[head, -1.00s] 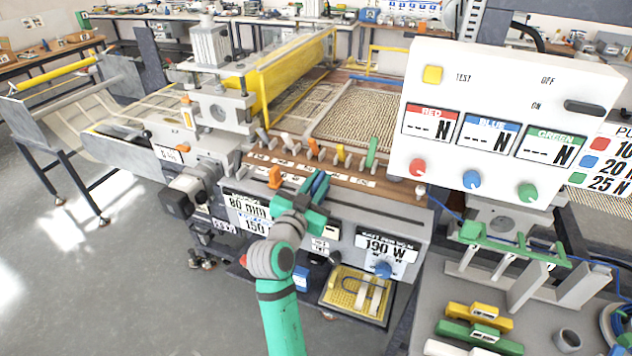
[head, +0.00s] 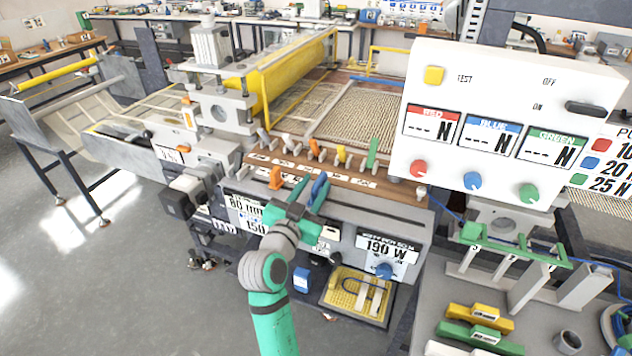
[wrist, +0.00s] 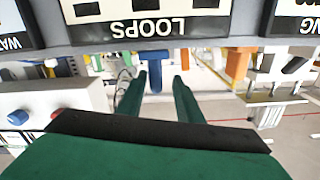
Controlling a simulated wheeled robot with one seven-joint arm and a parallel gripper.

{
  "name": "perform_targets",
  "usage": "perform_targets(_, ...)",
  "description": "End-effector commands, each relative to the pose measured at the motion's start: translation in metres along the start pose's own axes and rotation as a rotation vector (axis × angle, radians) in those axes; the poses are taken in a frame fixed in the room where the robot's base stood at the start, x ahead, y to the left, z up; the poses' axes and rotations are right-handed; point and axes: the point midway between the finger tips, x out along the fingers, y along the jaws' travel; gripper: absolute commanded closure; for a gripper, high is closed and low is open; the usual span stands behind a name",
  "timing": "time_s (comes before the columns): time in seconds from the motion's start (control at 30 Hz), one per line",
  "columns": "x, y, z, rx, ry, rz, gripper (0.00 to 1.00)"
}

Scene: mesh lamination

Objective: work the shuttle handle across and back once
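A blue handle (head: 319,187) hangs at the front edge of the machine's wooden plank; I cannot read a label marking it as the shuttle handle. My gripper (head: 309,184) is at this handle, with its green fingers spread. In the wrist view the same blue handle (wrist: 154,60) shows between and beyond the fingertips of my gripper (wrist: 160,78). Space shows beside the right finger, and I cannot tell whether the left finger touches the handle. An orange handle (head: 276,178) stands to the left of my gripper.
Several white, yellow and green levers (head: 372,152) stand along the plank behind. A white control panel (head: 500,130) rises on the right. A yellow pedal tray (head: 358,295) sits below. Label plates (wrist: 155,18) cross the wrist view's top. Open floor lies front left.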

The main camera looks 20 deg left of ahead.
Motion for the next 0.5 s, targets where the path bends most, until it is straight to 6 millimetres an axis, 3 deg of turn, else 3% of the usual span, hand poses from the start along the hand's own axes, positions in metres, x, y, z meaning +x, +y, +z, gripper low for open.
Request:
perform_targets(0.3,-0.059,-0.002,0.001,0.001,-0.001,-0.004,0.67)
perform_targets(0.5,-0.078,-0.002,0.001,0.001,-0.001,-0.004,0.67)
